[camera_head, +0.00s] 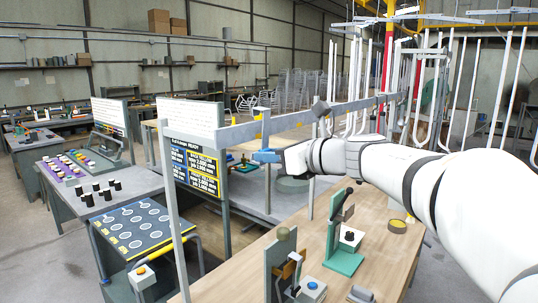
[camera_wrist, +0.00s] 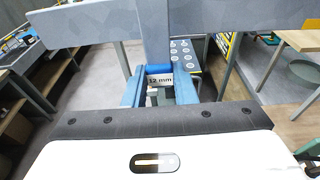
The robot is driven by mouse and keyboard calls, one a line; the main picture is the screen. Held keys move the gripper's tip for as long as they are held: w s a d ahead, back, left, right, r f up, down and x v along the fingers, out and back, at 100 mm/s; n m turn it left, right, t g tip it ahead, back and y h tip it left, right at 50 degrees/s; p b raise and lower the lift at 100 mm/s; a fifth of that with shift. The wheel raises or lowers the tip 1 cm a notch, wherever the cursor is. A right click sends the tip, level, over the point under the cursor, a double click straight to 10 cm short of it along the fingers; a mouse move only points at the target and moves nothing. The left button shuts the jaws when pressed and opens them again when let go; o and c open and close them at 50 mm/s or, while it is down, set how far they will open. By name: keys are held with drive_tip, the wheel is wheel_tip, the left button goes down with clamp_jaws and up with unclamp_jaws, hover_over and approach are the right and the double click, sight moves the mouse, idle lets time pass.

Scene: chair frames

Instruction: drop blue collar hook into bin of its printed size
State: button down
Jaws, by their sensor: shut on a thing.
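My gripper (camera_wrist: 160,95) shows in the wrist view with two blue fingers closed on a small blue collar hook (camera_wrist: 159,69). A pale label on or just below it seems to read "12 mm". In the head view my gripper (camera_head: 266,156) is at the end of my white arm, level and pointing left, close to a grey horizontal rail (camera_head: 285,119). The hook is too small there to tell from the blue fingers. I cannot make out any bin with a printed size.
A black and yellow sign (camera_head: 194,168) hangs behind a grey upright post (camera_head: 170,200). A blue board with ringed circles (camera_head: 130,228) lies to the left. A wooden bench (camera_head: 310,235) below holds a green stand (camera_head: 342,260) and small tools. White tube frames (camera_head: 430,95) hang at right.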

drive_tip(key=shift+v, duration=1)
drive_tip(key=shift+f, duration=0.15)
drive_tip(key=shift+p+v, duration=0.35)
drive_tip(key=shift+v, duration=2.2)
